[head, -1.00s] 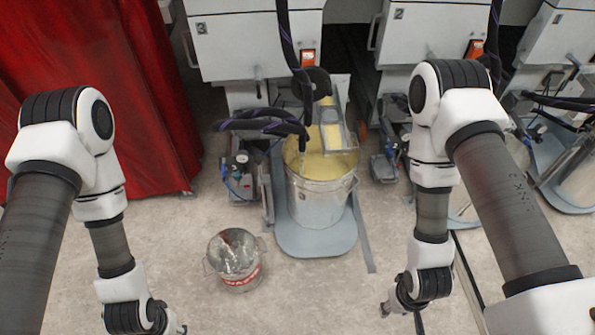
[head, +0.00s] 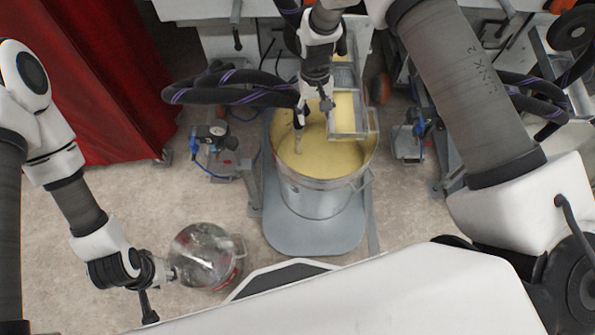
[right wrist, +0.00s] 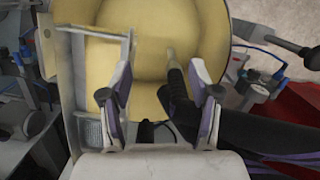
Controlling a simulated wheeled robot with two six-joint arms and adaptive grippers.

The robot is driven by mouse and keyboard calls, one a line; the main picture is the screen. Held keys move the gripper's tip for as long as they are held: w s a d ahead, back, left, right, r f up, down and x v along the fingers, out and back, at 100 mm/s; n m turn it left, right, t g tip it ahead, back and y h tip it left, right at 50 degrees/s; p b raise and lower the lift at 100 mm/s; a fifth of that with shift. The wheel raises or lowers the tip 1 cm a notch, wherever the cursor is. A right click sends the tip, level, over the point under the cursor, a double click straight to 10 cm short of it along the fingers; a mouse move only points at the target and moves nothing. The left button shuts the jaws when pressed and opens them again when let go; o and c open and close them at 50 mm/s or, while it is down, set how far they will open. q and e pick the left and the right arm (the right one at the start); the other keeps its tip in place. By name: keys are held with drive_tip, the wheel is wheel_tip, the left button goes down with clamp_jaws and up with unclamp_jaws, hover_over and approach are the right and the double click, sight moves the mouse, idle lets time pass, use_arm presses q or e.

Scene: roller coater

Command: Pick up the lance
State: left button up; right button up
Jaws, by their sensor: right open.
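The lance (head: 298,138) stands tilted in the yellow paint of a large metal bucket (head: 316,199), joined to a thick black hose (head: 225,94). Its pale lower end also shows in the right wrist view (right wrist: 171,62). My right gripper (head: 314,101) is above the bucket, close to the lance. In the right wrist view its two fingers (right wrist: 161,78) are spread, with the lance's dark upper part between them, nearer the right finger. Contact cannot be told. My left gripper (head: 168,273) is low at the left, far from the lance; its jaws are unclear.
A small metal bucket (head: 206,257) stands on the floor by my left gripper. A metal tray (head: 346,110) hangs over the large bucket's right side. A gauge unit (head: 212,140) stands left of it. A red curtain (head: 105,85) is at far left.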

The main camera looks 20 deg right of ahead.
drive_tip(key=shift+t, duration=0.9)
drive_tip(key=w+b, duration=0.1)
drive_tip(key=w, duration=0.1)
drive_tip(key=w+a+b, duration=0.1)
drive_tip(key=w, duration=0.1)
drive_tip(key=w+a+b, duration=0.1)
drive_tip(key=w+b, duration=0.1)
drive_tip(key=w, duration=0.1)
drive_tip(key=shift+f, duration=0.3)
wheel_tip(320, 180, down, 7)
drive_tip(key=shift+a+f+b, duration=0.15)
drive_tip(key=shift+b, duration=0.8)
use_arm(q)
wheel_tip(320, 180, down, 9)
drive_tip(key=shift+f, duration=0.2)
use_arm(e)
drive_tip(key=shift+s, duration=0.1)
clamp_jaws()
